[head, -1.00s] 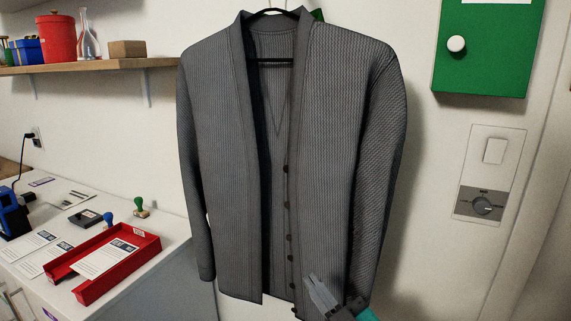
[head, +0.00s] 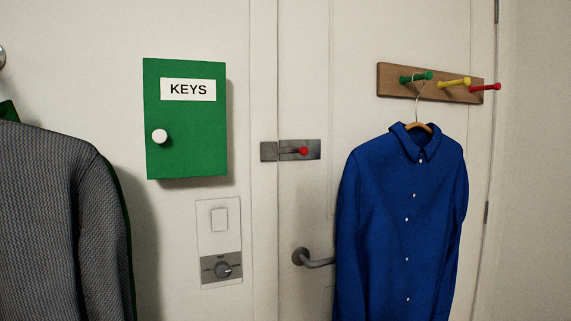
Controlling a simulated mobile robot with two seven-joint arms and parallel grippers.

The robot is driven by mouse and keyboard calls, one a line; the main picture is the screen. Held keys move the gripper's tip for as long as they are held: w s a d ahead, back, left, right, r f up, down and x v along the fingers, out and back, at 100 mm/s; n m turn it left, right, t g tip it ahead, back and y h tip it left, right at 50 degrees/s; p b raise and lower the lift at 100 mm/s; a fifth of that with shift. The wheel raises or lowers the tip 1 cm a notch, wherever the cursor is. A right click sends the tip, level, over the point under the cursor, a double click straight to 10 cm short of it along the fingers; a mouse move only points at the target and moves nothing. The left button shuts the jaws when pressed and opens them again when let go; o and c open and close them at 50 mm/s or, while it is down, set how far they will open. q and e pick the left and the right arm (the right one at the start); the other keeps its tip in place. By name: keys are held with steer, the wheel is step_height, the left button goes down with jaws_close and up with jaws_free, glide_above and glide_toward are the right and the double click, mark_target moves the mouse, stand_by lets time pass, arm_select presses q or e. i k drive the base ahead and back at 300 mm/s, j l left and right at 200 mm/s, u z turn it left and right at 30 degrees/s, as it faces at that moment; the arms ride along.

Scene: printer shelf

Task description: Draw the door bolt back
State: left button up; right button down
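The door bolt (head: 291,150) is a grey metal slide mounted across the line between the door frame and the door, with a red knob (head: 303,151) on its right part. The door (head: 305,210) is off-white and appears closed. A grey lever handle (head: 312,259) sits on it below the bolt. Neither of my grippers shows in the head view now.
A green KEYS cabinet (head: 186,120) hangs left of the bolt, above a switch and dial panel (head: 220,243). A blue shirt (head: 408,220) hangs from a wooden peg rack (head: 430,83) on the door. A grey cardigan (head: 60,220) hangs at the far left.

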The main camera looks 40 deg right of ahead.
mark_target(303, 151)
steer(key=z, duration=1.25)
